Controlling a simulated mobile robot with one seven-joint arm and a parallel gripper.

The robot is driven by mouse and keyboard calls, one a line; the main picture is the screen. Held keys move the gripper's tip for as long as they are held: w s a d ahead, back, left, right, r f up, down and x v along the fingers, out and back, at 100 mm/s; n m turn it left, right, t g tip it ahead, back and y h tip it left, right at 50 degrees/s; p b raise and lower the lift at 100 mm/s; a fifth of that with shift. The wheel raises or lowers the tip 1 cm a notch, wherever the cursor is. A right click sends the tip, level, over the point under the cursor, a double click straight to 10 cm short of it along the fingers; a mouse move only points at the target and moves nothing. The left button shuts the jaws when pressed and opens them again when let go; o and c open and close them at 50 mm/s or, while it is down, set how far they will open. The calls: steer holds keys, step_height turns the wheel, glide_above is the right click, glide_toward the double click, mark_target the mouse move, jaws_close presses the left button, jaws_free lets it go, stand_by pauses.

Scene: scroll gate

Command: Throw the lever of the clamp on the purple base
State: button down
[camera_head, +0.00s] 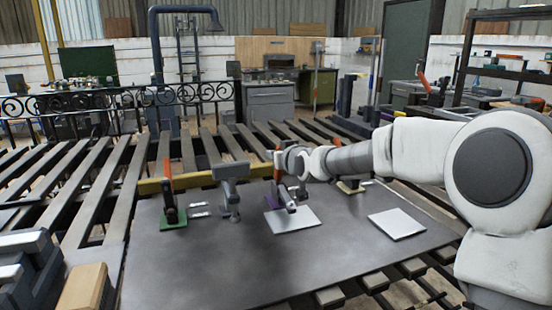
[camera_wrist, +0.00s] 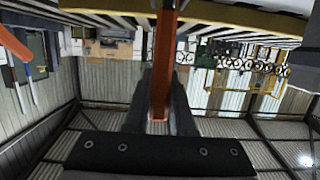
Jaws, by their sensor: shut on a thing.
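The clamp on the purple base (camera_head: 272,222) stands near the middle of the dark plate, beside a pale flat sheet. Its orange lever (camera_head: 277,174) points upward. My gripper (camera_head: 281,160) is at the upper part of this lever, coming in from the right. In the wrist view the orange lever (camera_wrist: 163,48) runs between the two dark fingers of my gripper (camera_wrist: 162,95), which is shut on it. My gripper hides part of the lever in the head view.
A clamp on a green base (camera_head: 172,224) with an orange upright lever stands at the left. A grey clamp stand (camera_head: 231,185) is between it and the purple base. A clamp on a yellow base (camera_head: 351,187) is behind my arm. A pale sheet (camera_head: 397,223) lies at the right.

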steer(key=c, duration=0.8)
jaws_free()
steer(key=shift+o, duration=0.2)
steer(key=p+v, duration=0.9)
steer(key=v, duration=0.8)
steer(key=shift+s, duration=0.2)
steer(key=shift+r, duration=0.1)
